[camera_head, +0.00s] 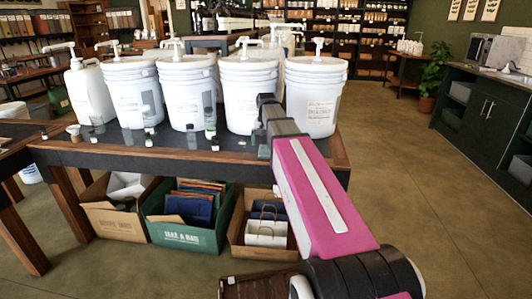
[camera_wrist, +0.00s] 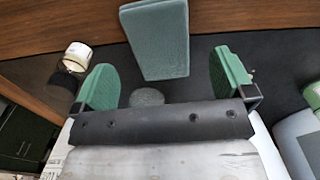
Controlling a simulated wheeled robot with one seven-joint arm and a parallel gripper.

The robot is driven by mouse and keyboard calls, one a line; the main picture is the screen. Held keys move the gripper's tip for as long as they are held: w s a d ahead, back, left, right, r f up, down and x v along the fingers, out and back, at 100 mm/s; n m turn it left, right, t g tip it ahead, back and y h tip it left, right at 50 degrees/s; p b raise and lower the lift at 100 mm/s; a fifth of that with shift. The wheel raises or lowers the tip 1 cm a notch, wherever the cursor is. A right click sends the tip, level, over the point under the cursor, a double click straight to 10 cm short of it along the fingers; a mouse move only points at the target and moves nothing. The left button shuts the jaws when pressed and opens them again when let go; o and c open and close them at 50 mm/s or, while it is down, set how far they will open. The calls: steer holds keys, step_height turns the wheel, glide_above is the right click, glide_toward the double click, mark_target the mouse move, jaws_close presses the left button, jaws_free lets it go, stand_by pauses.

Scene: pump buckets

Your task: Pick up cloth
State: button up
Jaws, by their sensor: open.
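A grey-green folded cloth (camera_wrist: 158,42) shows at the top middle of the wrist view, a flat slab shape lying across the dark tabletop and its wooden edge. My gripper (camera_wrist: 164,70) is open, its two green-padded fingers apart to the left and right of the cloth's near end. Nothing is visibly held between them, and I cannot tell whether either finger touches the cloth. In the head view my arm reaches to the table's right part. I cannot make out the cloth there; the arm may hide it.
Large white pump buckets (camera_head: 249,95) line the table (camera_head: 110,157). Small bottles (camera_head: 210,125) stand near its front. A jar with a pale lid (camera_wrist: 76,56) and a grey disc (camera_wrist: 147,97) are near the fingers. A green box (camera_head: 185,236) sits below. Floor is clear at right.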

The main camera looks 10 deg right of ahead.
mark_target(266, 150)
step_height(266, 150, down, 4)
steer(key=shift+s+f, duration=0.1)
steer(key=shift+s, duration=0.05)
steer(key=c, duration=1)
steer(key=shift+r, duration=0.5)
step_height(266, 150, up, 3)
steer(key=shift+r, duration=0.2)
steer(key=s+a+r, duration=0.1)
steer(key=a+r, duration=0.1)
steer(key=a, duration=0.1)
steer(key=s+a+r, duration=0.2)
steer(key=a, duration=0.2)
steer(key=s+a+r, duration=0.2)
steer(key=a, duration=0.1)
steer(key=shift+a+r, duration=0.3)
steer(key=shift+r, duration=0.05)
